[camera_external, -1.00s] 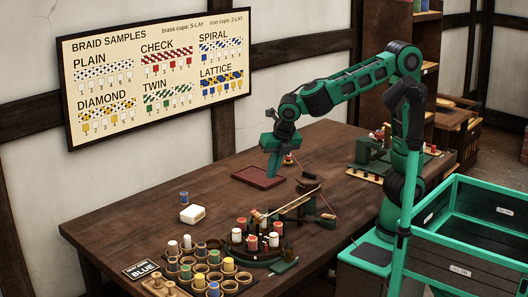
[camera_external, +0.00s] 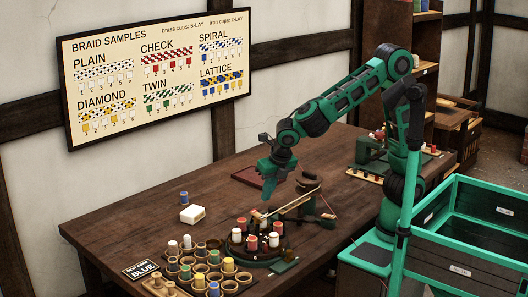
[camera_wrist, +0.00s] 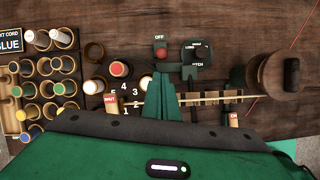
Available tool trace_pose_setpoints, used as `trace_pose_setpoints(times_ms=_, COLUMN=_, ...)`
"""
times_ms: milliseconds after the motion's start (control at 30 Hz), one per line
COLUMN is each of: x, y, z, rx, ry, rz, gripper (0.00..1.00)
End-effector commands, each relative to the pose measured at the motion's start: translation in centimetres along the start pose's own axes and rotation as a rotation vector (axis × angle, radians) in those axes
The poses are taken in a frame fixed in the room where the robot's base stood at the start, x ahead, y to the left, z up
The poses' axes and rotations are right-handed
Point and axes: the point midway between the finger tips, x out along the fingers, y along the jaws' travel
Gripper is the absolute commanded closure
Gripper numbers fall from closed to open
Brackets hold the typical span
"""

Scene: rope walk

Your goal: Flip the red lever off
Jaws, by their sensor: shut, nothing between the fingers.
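In the wrist view the red lever (camera_wrist: 161,53) shows as a round red knob on a dark green plate, just below a label reading OFF. The lower part of its mount is hidden by my fingers. My gripper (camera_wrist: 160,80) is shut and empty, its tips just below the red knob in the picture; I cannot tell whether they touch it. In the external view my gripper (camera_external: 268,197) points down above the table, close to the wooden beam. I cannot make out the lever there.
A dial plate (camera_wrist: 196,52) marked PITCH sits right of the lever. The wooden beam (camera_wrist: 205,99) runs below. A round holder with red and white bobbins (camera_external: 252,242) stands close by, with a cup rack further left. The table's far left is mostly clear.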

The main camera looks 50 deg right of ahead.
Motion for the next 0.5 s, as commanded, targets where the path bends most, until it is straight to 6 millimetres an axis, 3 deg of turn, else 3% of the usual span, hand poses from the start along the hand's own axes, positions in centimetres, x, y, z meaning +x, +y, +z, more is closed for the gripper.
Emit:
trace_pose_setpoints(times_ms=300, x=5.5, y=-0.1, z=-0.1, rx=-0.001, ry=0.002, rz=-0.005, gripper=1.00)
trace_pose_setpoints(times_ms=500, x=7.7, y=-0.1, z=-0.1, rx=0.001, ry=0.001, rz=-0.003, gripper=1.00)
